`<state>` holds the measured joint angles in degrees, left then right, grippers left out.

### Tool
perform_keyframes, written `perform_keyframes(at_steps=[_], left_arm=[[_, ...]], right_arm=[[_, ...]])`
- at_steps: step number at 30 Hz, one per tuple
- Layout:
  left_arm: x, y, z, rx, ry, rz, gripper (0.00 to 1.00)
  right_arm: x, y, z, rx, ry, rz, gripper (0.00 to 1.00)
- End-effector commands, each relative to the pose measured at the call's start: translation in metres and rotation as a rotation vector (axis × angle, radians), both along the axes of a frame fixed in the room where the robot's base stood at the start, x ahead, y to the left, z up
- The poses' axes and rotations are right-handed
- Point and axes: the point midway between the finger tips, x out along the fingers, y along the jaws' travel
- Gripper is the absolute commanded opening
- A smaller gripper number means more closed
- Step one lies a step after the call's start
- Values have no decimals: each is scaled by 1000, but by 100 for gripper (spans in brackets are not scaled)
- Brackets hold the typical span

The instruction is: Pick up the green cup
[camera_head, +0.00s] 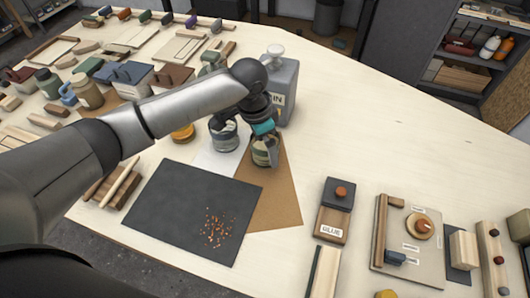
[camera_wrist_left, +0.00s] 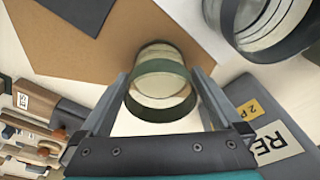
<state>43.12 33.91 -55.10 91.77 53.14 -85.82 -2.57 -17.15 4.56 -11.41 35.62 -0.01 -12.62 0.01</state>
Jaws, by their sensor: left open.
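The green cup (camera_head: 265,155) stands upright on the brown sheet (camera_head: 277,205) in the middle of the bench. In the left wrist view the cup (camera_wrist_left: 160,92) shows its dark green rim and pale inside. My left gripper (camera_head: 263,132) is directly above and around the cup, partly hiding it in the head view. In the left wrist view its open fingers (camera_wrist_left: 159,76) are on either side of the cup. I cannot tell whether they touch it. My right gripper is not in view.
A second cup with a dark rim (camera_head: 223,135) stands close by on the left. A grey resin can (camera_head: 287,85) stands just behind. A dark mat (camera_head: 190,210) with orange bits lies in front. The bench is clear to the right (camera_head: 390,120).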

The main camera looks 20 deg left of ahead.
Motion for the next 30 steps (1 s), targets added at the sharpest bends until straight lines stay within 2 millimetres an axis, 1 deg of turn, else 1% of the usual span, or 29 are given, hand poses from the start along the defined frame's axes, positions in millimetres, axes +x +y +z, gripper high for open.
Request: perform_keyframes(at_steps=[2,8,11,27,28,30], left_arm=[[0,-1,-4,-1,-1,0,100],[1,-1,-4,0,-1,0,100],[1,-1,-4,0,-1,0,90],[1,0,-4,0,-1,0,29],[1,0,-4,-1,-2,0,26],[1,0,-3,0,-3,0,25]], right_arm=[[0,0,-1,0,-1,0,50],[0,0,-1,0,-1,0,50],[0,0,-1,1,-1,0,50],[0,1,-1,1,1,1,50],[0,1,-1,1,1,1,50],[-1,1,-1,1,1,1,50]])
